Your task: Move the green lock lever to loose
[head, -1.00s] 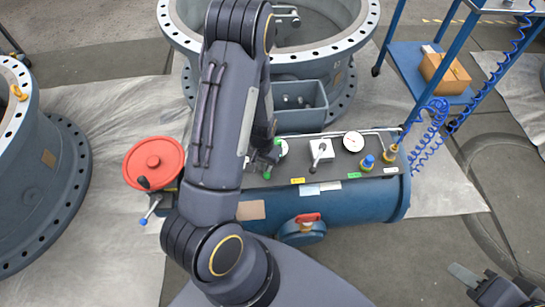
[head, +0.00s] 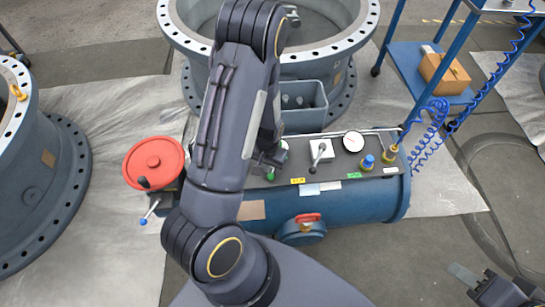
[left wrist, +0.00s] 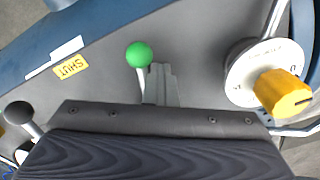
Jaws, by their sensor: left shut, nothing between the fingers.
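The green lock lever is a green ball on a pale stem. Its ball (left wrist: 139,54) shows at the upper middle of the left wrist view, and in the head view (head: 270,176) just below my left gripper. My left gripper (head: 268,160) is low over the left part of the valve's grey panel. Its fingers (left wrist: 160,85) are shut and empty, close beside the lever's stem; I cannot tell if they touch. A yellow "SHUT" label (left wrist: 70,66) is on the panel. My right gripper (head: 490,285) is partly cut off at the lower right, far from the panel.
A white dial with a yellow knob (left wrist: 283,93) is near the lever. A black-ball lever (left wrist: 18,112) on a white plate (head: 321,152), a gauge (head: 354,141) and fittings stand along the panel. A red handwheel (head: 153,163) is left of my arm.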

